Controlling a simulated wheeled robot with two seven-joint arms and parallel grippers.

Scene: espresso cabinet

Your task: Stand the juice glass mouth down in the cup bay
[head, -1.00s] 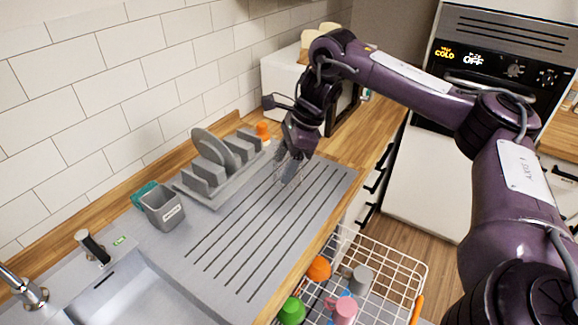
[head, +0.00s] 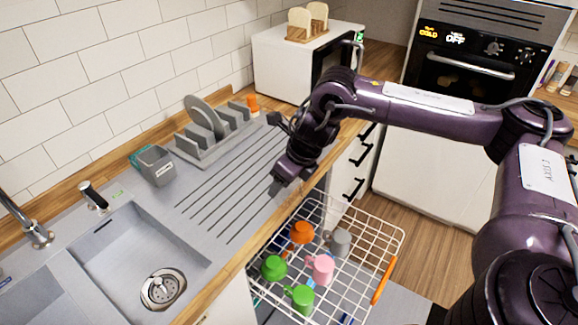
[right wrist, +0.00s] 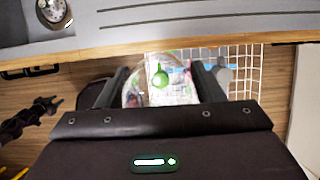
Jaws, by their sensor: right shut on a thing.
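My right gripper (right wrist: 168,85) is shut on the juice glass (right wrist: 133,90), a clear glass faintly visible between its fingers in the right wrist view. Its mouth direction cannot be made out. In the head view the right gripper (head: 277,187) is above the counter's front edge, with the glass hardly visible. The pulled-out white wire rack (head: 385,238) lies below it and holds several cups. Which part is the cup bay cannot be told for certain. A dark jointed part of mine, likely the left gripper (right wrist: 38,108), shows at the right wrist view's left edge; its jaws are unclear.
In the rack are an orange cup (head: 302,232), a pink mug (head: 320,269), a grey mug (head: 340,241) and green cups (head: 274,267). A grey dish rack (head: 190,150) and grey caddy (head: 156,165) stand behind the clear ribbed drainboard (head: 222,190). The sink (head: 112,250) is left.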

